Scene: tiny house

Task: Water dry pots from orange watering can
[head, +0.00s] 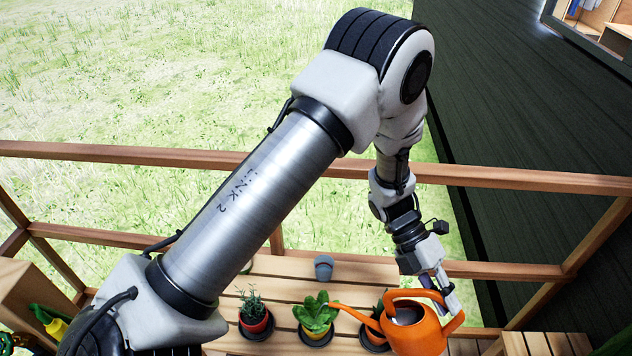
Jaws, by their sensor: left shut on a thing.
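The orange watering can (420,338) is at the lower right of the head view. My left gripper (438,292) is shut on its upper part, near the handle. Its spout points left, with the tip in front of the middle potted plant's leaves from this view; I cannot tell the gap, and no water shows. I cannot tell which soil is dry. My right gripper is out of view.
The pots stand on a slatted wooden table (290,268). A small grey pot (323,267) stands at its back. A wooden railing (500,178) runs behind, and a dark wall (520,110) rises at right. A yellow and green bottle (52,322) is at lower left.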

